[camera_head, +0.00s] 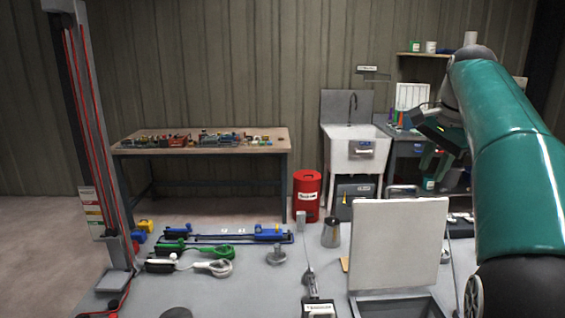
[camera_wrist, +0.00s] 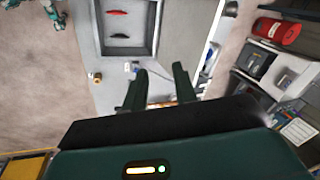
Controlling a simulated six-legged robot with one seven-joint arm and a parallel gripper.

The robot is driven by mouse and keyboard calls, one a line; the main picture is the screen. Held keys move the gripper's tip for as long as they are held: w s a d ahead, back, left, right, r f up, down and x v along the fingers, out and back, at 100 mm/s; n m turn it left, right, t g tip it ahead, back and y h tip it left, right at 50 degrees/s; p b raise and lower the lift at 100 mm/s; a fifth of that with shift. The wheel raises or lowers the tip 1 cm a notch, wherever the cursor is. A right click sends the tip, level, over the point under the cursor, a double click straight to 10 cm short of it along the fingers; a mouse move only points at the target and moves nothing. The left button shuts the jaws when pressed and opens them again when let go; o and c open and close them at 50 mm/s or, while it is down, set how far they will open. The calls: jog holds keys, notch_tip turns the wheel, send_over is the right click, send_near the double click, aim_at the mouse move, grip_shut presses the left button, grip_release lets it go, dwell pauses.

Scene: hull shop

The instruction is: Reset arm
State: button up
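My green arm fills the right side of the head view, raised and bent, with its wrist end pointing down and left. My gripper (camera_head: 434,160) hangs there in front of the sink and shelf area, partly dark against it. In the wrist view my gripper (camera_wrist: 160,72) shows two dark fingers set apart with a gap between them. I see nothing held between them. Below the fingers are the grey worktop and an open box (camera_wrist: 101,30) with a red and a dark item inside.
The grey worktop (camera_head: 250,290) holds clamps, a metal cup (camera_head: 331,233) and a box with a raised white lid (camera_head: 398,245). A wooden bench (camera_head: 135,146), a red bin (camera_head: 307,197) and a white sink (camera_head: 353,152) stand behind. A post (camera_head: 88,130) rises at left.

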jog(key=s+a+f+n+t, duration=0.1)
jog(key=s+a+f+n, duration=0.35)
jog(key=s, duration=0.25)
jog(key=s+a+f+n, duration=0.3)
jog(key=s+a, duration=0.3)
jog(key=s, duration=0.1)
jog(key=s+a+f+n, duration=0.3)
jog(key=s+f, duration=0.3)
jog(key=f, duration=0.1)
jog(key=s+a+f+n+t, duration=0.1)
jog(key=s+a+f+n, duration=0.1)
jog(key=s+f, duration=0.5)
jog(key=shift+a+f+n, duration=0.4)
jog(key=shift+f+n, duration=0.15)
jog(key=shift+f, duration=0.2)
jog(key=shift+s+d, duration=0.1)
jog(key=shift+d, duration=0.1)
